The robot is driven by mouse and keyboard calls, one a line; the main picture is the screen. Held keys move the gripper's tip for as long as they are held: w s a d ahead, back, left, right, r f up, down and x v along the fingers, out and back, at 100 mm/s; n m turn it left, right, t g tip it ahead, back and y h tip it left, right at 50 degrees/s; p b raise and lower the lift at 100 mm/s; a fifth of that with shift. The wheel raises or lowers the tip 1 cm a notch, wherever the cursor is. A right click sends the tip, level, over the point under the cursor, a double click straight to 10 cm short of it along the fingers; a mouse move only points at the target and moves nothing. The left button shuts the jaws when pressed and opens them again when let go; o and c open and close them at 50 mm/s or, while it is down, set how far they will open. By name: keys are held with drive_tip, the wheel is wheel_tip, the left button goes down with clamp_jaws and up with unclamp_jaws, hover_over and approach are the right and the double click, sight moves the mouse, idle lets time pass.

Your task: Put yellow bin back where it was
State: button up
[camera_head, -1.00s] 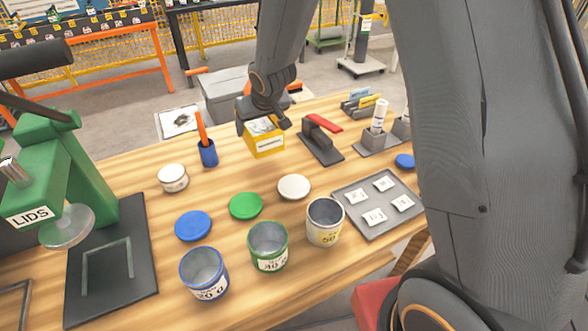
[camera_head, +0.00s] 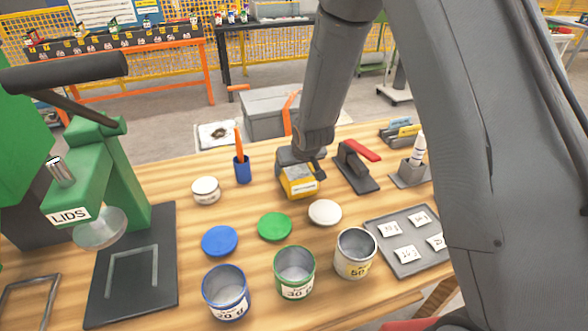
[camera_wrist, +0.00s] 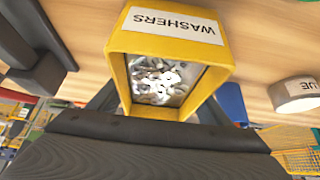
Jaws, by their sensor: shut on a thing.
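The yellow bin (camera_head: 299,187) is in my gripper at the middle of the workbench, behind the white lid and left of the red-handled tool. In the wrist view the bin (camera_wrist: 222,72) has a white WASHERS label, upside down in the picture, and small metal washers inside. My gripper (camera_head: 298,165) is shut on the bin from its far side; the fingertips are largely hidden. I cannot tell whether the bin's base touches the wooden table.
A blue holder (camera_head: 242,172) stands left of the bin, a red-handled tool (camera_head: 356,168) to its right. A white lid (camera_head: 325,212), green lid (camera_head: 275,226) and open cans, such as the green one (camera_head: 295,275), are in front. A grey tray (camera_head: 405,265) lies front right.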

drive_tip(key=shift+f, duration=0.45)
drive_tip(key=shift+f, duration=0.1)
drive_tip(key=o, duration=1.7)
drive_tip(key=shift+o, duration=0.2)
